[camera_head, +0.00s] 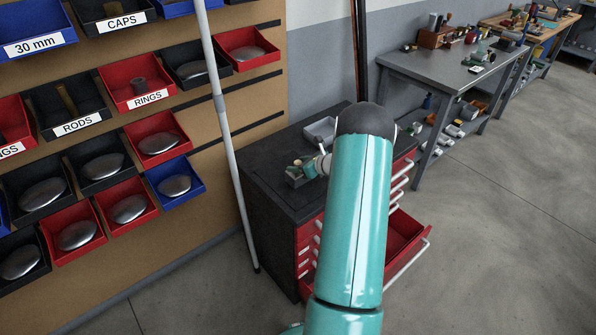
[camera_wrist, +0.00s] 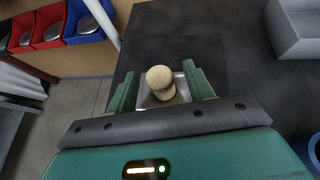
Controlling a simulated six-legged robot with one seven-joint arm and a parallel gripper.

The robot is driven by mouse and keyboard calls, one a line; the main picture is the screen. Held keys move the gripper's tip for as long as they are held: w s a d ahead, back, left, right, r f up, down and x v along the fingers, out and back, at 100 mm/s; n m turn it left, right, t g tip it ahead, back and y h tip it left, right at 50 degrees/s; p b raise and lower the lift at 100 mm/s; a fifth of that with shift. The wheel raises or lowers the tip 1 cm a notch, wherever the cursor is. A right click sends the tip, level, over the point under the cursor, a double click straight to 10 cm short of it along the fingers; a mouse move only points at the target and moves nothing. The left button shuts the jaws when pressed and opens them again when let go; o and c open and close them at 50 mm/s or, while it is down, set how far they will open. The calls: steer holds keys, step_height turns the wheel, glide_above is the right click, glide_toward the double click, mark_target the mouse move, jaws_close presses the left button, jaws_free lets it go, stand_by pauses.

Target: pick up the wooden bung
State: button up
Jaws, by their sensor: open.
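The wooden bung (camera_wrist: 160,78) is pale tan, with a rounded top and a second rounded part just below it in the wrist view. It is over a small light-coloured tray (camera_wrist: 146,101) on the dark cabinet top. My gripper (camera_wrist: 160,69) is open, with one green finger on each side of the bung. Gaps show between the fingers and the bung, and I cannot tell how far down the fingers reach. In the head view my arm hides much of the gripper and the bung's surroundings.
The dark cabinet (camera_head: 268,182) has red drawers, with a lower drawer (camera_head: 405,236) pulled out. A grey tray (camera_head: 320,131) stands behind my gripper; it also shows in the wrist view (camera_wrist: 297,30). A pale pole (camera_head: 226,130) and a bin rack (camera_head: 170,105) are to the left.

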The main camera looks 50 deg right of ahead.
steer(key=shift+w+f, duration=0.2)
steer(key=shift+w, duration=0.2)
steer(key=c, duration=1.1)
steer(key=shift+o, duration=0.2)
steer(key=shift+r, duration=0.15)
